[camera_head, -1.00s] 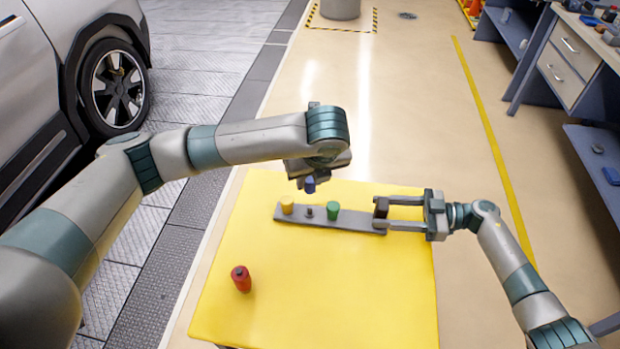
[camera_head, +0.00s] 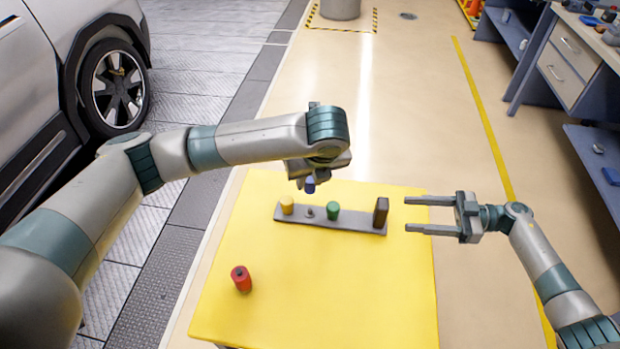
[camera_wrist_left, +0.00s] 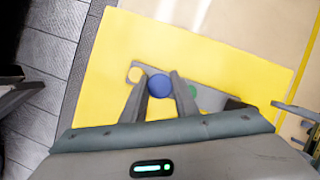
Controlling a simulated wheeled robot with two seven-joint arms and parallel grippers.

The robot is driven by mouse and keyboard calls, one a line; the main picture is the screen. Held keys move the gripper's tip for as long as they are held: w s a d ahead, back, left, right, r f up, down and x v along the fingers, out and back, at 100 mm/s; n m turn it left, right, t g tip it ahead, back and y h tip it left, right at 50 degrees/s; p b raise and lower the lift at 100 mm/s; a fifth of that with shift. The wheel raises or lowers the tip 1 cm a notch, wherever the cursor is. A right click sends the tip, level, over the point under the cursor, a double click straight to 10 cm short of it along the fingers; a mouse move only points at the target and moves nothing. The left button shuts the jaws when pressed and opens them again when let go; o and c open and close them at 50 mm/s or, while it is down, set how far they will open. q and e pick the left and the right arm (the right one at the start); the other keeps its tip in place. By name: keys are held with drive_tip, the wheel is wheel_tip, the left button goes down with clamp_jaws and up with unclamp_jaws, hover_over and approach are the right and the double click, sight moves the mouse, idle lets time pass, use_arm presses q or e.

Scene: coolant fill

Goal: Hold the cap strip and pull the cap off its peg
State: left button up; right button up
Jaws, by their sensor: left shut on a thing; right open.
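The grey cap strip (camera_head: 350,225) lies on the yellow table top. It carries a yellow cap (camera_head: 287,205), a bare peg (camera_head: 309,212), a green cap (camera_head: 333,210) and an upright dark block (camera_head: 381,211) at its right end. My left gripper (camera_head: 308,183) is above the strip, shut on a blue cap (camera_head: 310,185). The blue cap also shows between the fingers in the left wrist view (camera_wrist_left: 160,86), clear of the strip. My right gripper (camera_head: 418,215) is open and empty, to the right of the dark block and apart from it.
The table's front and middle are otherwise clear. A car (camera_head: 60,80) is at the left and a workbench (camera_head: 570,70) at the far right.

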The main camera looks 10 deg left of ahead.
drive_tip(key=shift+d+r, duration=0.15)
drive_tip(key=shift+d, duration=0.9)
drive_tip(key=shift+d+r, duration=0.1)
drive_tip(key=shift+d, duration=0.9)
use_arm(q)
drive_tip(key=shift+f, duration=0.1)
use_arm(e)
drive_tip(key=shift+s+f, duration=0.1)
